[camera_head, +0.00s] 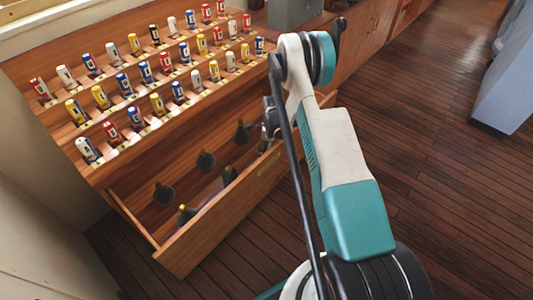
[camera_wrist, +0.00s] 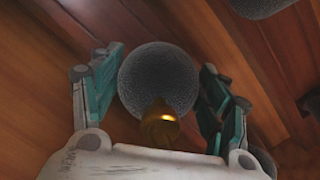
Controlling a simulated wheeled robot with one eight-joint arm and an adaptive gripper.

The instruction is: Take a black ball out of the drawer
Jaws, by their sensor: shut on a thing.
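The drawer (camera_head: 215,222) is pulled open below the racks of coloured cans. My gripper (camera_head: 266,137) is at the drawer's right part, partly hidden by my arm. In the wrist view my gripper's teal fingers (camera_wrist: 161,68) are closed around a black ball (camera_wrist: 157,75), one on each side. Its gold tip (camera_wrist: 160,123) points toward the palm. I cannot tell whether this ball touches the drawer floor.
In the wrist view another dark ball (camera_wrist: 262,6) shows at the top right edge. Rows of upright cans (camera_head: 145,72) stand on the sloped wooden rack above the drawer. A grey box (camera_head: 292,12) stands behind.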

